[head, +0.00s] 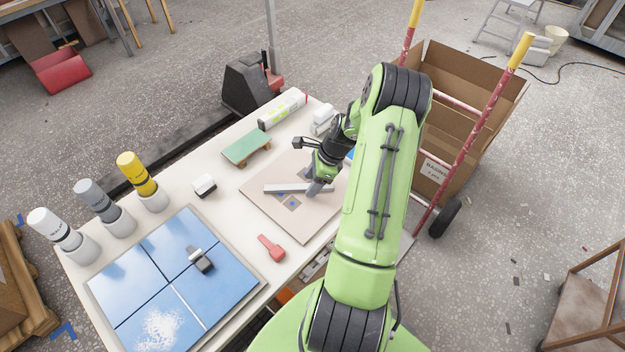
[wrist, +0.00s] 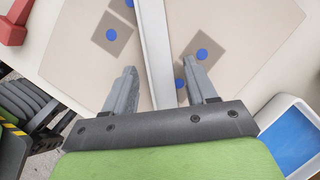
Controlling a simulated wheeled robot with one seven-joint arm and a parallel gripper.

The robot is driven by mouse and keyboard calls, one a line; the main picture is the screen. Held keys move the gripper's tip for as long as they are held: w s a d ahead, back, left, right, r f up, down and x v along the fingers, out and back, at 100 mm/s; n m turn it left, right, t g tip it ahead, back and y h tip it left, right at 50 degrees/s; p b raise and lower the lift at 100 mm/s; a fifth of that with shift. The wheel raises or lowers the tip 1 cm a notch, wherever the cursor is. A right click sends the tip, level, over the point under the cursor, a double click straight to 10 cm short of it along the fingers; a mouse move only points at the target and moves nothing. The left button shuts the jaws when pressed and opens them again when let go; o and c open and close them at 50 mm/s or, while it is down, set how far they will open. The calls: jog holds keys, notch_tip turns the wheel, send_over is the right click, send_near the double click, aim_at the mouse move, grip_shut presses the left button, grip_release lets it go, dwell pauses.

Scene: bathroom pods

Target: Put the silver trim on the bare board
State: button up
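The silver trim (head: 290,188) is a long straight bar over the bare beige board (head: 270,211), which has grey squares with blue dots. In the wrist view the trim (wrist: 155,45) runs lengthwise between the two fingers of my gripper (wrist: 160,68). The fingers stand apart, with a visible gap between the left finger and the trim; the right finger is closer to it. In the head view my gripper (head: 314,188) is low over the board at the trim. I cannot tell whether the trim lies flat on the board; its near end is hidden by my gripper.
A blue tiled panel (head: 150,262) bearing a black-and-white tool lies at the near left. Several bottles (head: 137,178) line the left edge. A red tool (head: 271,247), a white block (head: 204,186) and a green-topped stand (head: 247,148) surround the board. A cardboard box (head: 460,75) stands beyond the table.

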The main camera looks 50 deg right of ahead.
jog(key=p+v, duration=0.2)
jog(key=v, duration=1)
jog(key=w+a+r+n+g+h, duration=0.1)
jog(key=w+a+r+n, duration=0.1)
jog(key=a+r+n, duration=0.4)
jog(key=a+r+n+h, duration=0.2)
jog(key=a+r+n, duration=0.5)
jog(key=a, duration=0.4)
jog(key=s+a+r+n+t, duration=0.1)
jog(key=s+a+r+n, duration=0.2)
jog(key=s+a+n, duration=0.3)
jog(key=s+a+r+n+t, duration=0.2)
jog(key=s+a+r+n, duration=0.1)
jog(key=s+a+n, duration=0.3)
jog(key=shift+s+a+n, duration=0.3)
jog(key=shift+s+n, duration=0.5)
jog(key=shift+s, duration=0.4)
